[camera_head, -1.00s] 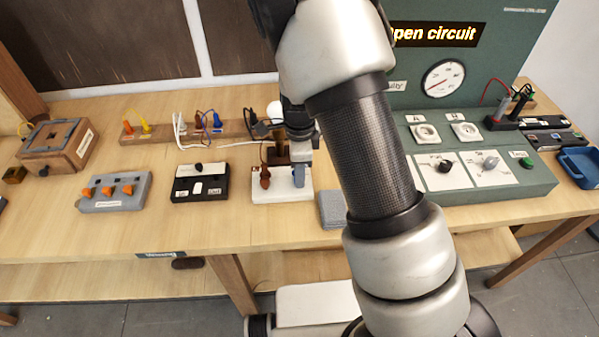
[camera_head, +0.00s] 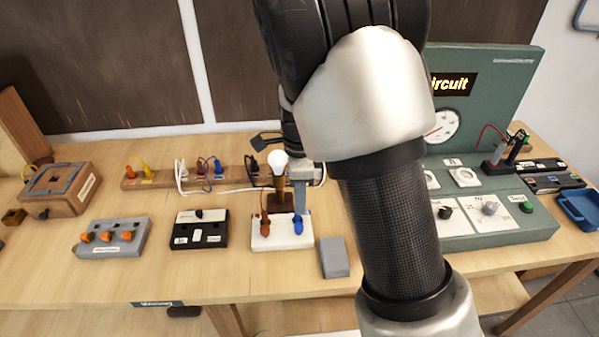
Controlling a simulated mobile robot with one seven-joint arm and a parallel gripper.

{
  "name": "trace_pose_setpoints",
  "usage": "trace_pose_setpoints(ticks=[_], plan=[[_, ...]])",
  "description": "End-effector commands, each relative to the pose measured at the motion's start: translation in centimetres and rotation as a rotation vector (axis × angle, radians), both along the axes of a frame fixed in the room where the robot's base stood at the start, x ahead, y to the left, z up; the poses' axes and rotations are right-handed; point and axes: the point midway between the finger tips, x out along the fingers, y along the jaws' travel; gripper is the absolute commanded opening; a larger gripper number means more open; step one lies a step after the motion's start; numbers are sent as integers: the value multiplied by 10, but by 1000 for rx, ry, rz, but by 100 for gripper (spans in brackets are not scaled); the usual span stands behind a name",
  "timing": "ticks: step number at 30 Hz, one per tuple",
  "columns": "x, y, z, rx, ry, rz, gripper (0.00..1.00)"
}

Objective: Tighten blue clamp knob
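The blue clamp knob (camera_head: 298,224) stands on the right part of a white clamp block (camera_head: 282,240). A brown-orange knob (camera_head: 265,225) is on the block's left part. Behind the block is a lamp with a white bulb (camera_head: 277,160) and a brass-brown holder. My gripper (camera_head: 301,209) points down directly above the blue knob, its grey finger tip close to the knob's top. I cannot tell whether it touches. My gripper is seen edge-on and partly hidden by my arm, so the gap between its fingers does not show.
A grey block (camera_head: 334,257) lies just right of the clamp block. A black switch box (camera_head: 200,229) and a grey box with orange knobs (camera_head: 113,237) stand to the left. A wooden terminal rail (camera_head: 225,174) runs behind. A green test panel (camera_head: 500,215) is at right.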

Motion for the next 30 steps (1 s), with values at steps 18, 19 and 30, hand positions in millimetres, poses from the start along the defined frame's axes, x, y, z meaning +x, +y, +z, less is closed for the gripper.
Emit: trace_pose_setpoints(ticks=[18, 19, 30], plan=[[0, 0, 82, 0, -1, -1, 28], [0, 0, 82, 0, -1, -1, 28], [0, -1, 82, 2, -2, 3, 28]])
